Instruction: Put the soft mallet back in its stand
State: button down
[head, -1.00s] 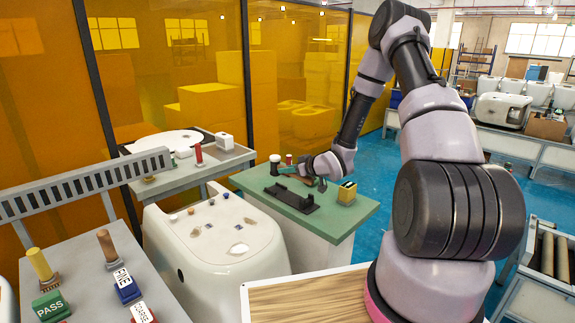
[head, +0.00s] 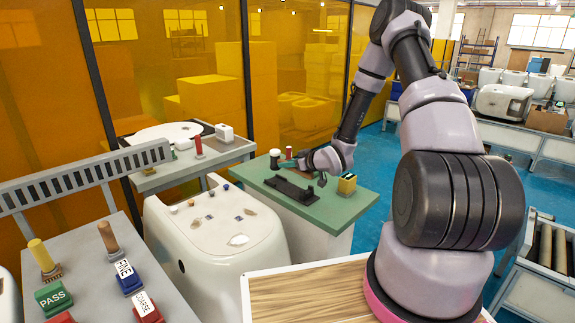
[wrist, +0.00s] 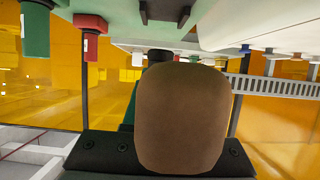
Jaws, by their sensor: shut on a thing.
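The soft mallet (head: 275,155) shows a pale-topped dark head at the far left of the green table in the head view. In the wrist view, a large brown rounded piece (wrist: 182,118), apparently the mallet's near end, fills the middle and hides the fingertips. The black stand (head: 290,189) lies on the green table, below and nearer than the mallet, with an upright fork at its right end. It also appears at the top of the inverted wrist view (wrist: 165,12). The mallet is apart from it.
A yellow-and-black block (head: 347,184) stands right of the stand on the green table (head: 325,212). A small red-topped item (head: 289,152) stands behind the mallet. A white toilet body (head: 205,238) sits left of the table. Orange panels (head: 200,60) rise behind.

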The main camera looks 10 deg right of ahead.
aim_at(313, 175)
jog(key=shift+f, duration=2.65)
jog(key=c, duration=0.6)
grip_release()
jog(key=v, duration=1.1)
jog(key=shift+w, duration=0.1)
